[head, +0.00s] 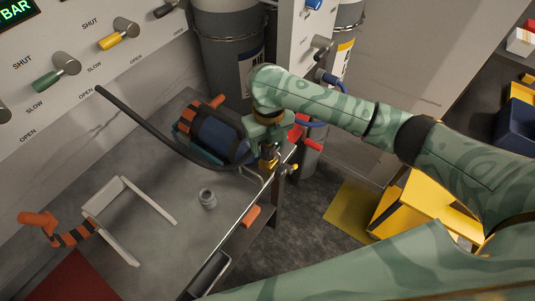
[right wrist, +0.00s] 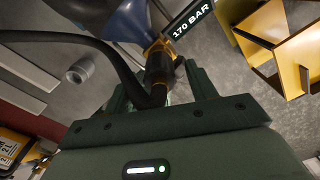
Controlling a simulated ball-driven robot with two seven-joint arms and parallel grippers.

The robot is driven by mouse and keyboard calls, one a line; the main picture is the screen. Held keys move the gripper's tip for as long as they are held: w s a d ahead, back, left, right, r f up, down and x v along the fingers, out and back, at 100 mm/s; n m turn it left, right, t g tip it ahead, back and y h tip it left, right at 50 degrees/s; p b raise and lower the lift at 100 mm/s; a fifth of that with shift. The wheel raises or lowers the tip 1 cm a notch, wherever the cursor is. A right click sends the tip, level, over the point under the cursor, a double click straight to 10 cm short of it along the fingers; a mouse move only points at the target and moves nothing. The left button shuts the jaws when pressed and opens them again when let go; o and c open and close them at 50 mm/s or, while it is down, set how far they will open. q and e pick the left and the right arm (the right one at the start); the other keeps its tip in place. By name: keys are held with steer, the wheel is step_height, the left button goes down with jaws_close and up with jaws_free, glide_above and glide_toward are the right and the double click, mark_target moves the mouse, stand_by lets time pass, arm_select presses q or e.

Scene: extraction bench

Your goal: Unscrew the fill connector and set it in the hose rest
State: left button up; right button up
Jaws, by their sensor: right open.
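The fill connector (right wrist: 158,68), a dark fitting with brass at its far end, sits at the end of a black hose (head: 145,126). It is at the valve end of a blue cylinder (head: 218,135) with orange-and-black bands. My right gripper (right wrist: 157,80) is open, with one finger on each side of the connector; I cannot tell whether they touch it. In the head view the right gripper (head: 268,150) partly hides the connector. A small grey cup-like holder (head: 207,199), possibly the hose rest, stands empty on the bench. My left gripper is not in view.
The panel with coloured knobs (head: 118,37) stands behind. A yellow box structure (head: 415,207) is on the floor at right. The bench around the grey holder is clear.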

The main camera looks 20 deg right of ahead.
steer(key=shift+f, duration=0.9)
steer(key=shift+r, duration=0.1)
steer(key=m+p, duration=0.2)
steer(key=p, duration=0.1)
steer(key=r+m+p, duration=0.1)
steer(key=m+p, duration=0.1)
steer(key=p, duration=0.1)
steer(key=shift+r, duration=0.15)
steer(key=m+p, duration=0.7)
steer(key=m, duration=0.1)
steer(key=shift+s+f+m+p, duration=0.1)
steer(key=shift+f+m+p, duration=0.1)
steer(key=shift+m+p, duration=0.2)
steer(key=shift+f+m+p, duration=0.2)
steer(key=shift+m+p, duration=0.1)
steer(key=shift+m, duration=0.5)
steer(key=shift+f+m, duration=0.2)
steer(key=shift+m, duration=0.1)
steer(key=shift+f, duration=0.15)
